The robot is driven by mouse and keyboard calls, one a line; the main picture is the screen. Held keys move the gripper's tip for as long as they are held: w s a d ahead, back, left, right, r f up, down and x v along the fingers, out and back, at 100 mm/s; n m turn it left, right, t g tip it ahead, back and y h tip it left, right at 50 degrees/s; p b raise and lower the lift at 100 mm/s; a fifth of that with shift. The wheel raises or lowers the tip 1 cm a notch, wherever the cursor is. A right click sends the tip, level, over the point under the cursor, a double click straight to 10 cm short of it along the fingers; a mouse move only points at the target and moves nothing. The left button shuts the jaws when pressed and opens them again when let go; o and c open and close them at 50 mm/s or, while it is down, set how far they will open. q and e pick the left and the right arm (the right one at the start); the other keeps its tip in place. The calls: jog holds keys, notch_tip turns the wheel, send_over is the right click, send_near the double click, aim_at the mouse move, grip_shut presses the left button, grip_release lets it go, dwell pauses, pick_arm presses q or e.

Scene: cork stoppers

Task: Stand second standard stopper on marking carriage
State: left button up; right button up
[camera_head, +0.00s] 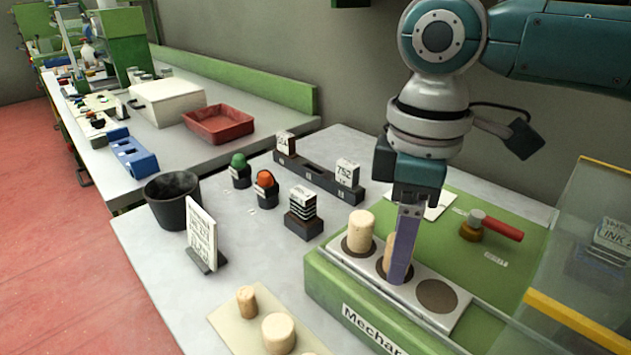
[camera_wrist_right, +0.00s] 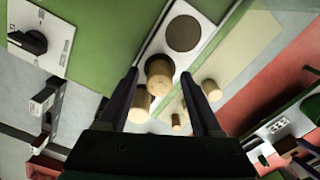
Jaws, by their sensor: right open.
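The marking carriage (camera_head: 400,292) is a pale plate with dark round spots on a green machine. One cork stopper (camera_head: 360,231) stands upright on its far-left spot. A second stopper (camera_head: 387,258) stands at the middle spot, partly hidden by a finger of my right gripper (camera_head: 403,275). The near-right spot (camera_head: 437,296) is empty. In the right wrist view the gripper (camera_wrist_right: 160,72) is open, with the middle stopper (camera_wrist_right: 159,80) between its fingers. The other carriage stopper (camera_wrist_right: 139,106) shows beyond it. I cannot tell whether the fingers touch the middle stopper.
A small stopper (camera_head: 246,301) and a wider one (camera_head: 278,333) stand on a cream mat (camera_head: 232,326). A clear guard (camera_head: 590,250) with a yellow edge stands at right. A black bin (camera_head: 172,200) stands left.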

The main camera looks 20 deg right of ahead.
jog(key=shift+r, duration=0.1)
notch_tip(320, 180, up, 12)
jog(key=shift+p, duration=0.4)
